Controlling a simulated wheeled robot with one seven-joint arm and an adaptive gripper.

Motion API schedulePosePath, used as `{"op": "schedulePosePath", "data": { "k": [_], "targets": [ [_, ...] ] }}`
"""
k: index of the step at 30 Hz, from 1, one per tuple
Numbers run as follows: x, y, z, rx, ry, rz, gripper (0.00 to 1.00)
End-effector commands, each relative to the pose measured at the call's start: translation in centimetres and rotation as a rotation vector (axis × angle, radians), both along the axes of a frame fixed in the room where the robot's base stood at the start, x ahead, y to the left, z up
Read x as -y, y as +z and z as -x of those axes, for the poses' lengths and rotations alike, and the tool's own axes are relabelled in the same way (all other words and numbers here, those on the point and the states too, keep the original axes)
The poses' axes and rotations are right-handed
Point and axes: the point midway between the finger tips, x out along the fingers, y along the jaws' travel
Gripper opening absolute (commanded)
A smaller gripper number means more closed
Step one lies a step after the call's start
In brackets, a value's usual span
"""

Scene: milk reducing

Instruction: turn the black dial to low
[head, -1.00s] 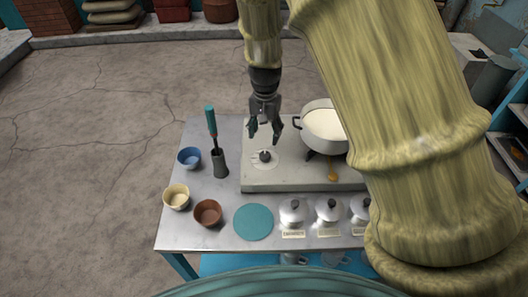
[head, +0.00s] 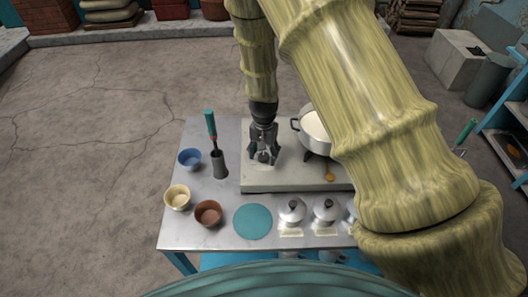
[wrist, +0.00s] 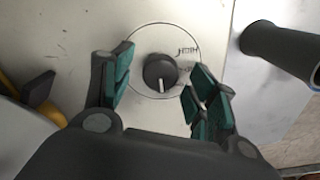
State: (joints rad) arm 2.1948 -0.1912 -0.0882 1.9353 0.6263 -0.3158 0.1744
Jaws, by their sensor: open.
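The black dial (wrist: 159,72) sits on the pale stove panel in the wrist view, inside a thin drawn circle with lettering on its right side. The word at the upper right seems to read HIGH; the lower lettering is partly covered by a finger. A white mark on the dial points toward the bottom of the wrist picture. My gripper (wrist: 158,88) is open, with one green-padded finger on each side of the dial and a gap to it. In the head view my gripper (head: 263,158) is over the stove (head: 285,181) and hides the dial.
A pot of white liquid (head: 315,127) stands on the stove just right of my gripper. Bowls, a teal mat (head: 253,221) and lidded pots (head: 291,211) line the front.

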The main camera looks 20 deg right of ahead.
Motion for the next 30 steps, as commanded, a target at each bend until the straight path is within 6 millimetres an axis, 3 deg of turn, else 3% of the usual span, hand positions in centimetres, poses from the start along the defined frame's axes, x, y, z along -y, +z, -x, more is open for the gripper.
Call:
{"op": "schedulePosePath", "data": {
  "k": [10,18,30],
  "targets": [
    [-0.02,-0.23,-0.01,0.000,0.000,0.000,0.58],
    [0.00,-0.22,0.00,0.000,0.000,0.000,0.11],
    [0.00,-0.25,-0.04,0.001,0.070,-0.001,0.11]
  ]
}}
